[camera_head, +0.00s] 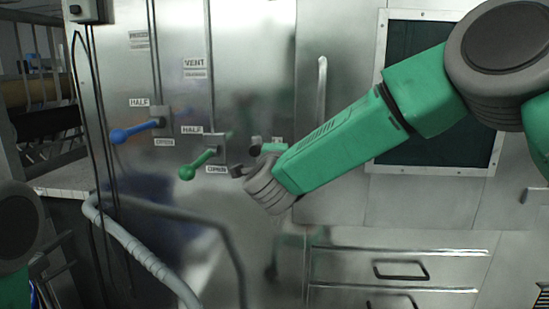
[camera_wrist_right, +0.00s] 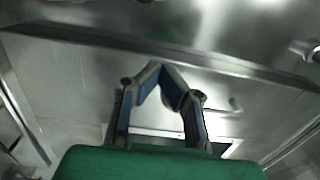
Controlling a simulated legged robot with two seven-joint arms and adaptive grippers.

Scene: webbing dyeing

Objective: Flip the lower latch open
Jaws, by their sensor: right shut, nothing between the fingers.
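My right arm reaches in from the right in the head view, and its grey wrist is in front of the steel cabinet (camera_head: 340,205). In the wrist view my right gripper (camera_wrist_right: 158,70) has its fingertips together, with nothing between them, in front of bare steel. In the head view the wrist mostly hides the gripper. A small dark fitting (camera_head: 255,149) shows just above the wrist; I cannot tell whether it is a latch. My left gripper is not in view.
A blue-handled lever (camera_head: 132,132) and a green-handled lever (camera_head: 198,163) stick out left of the wrist. A vertical door handle (camera_head: 322,90) stands above the forearm. A grey hose (camera_head: 140,252) hangs at lower left. Drawers (camera_head: 345,268) are below right.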

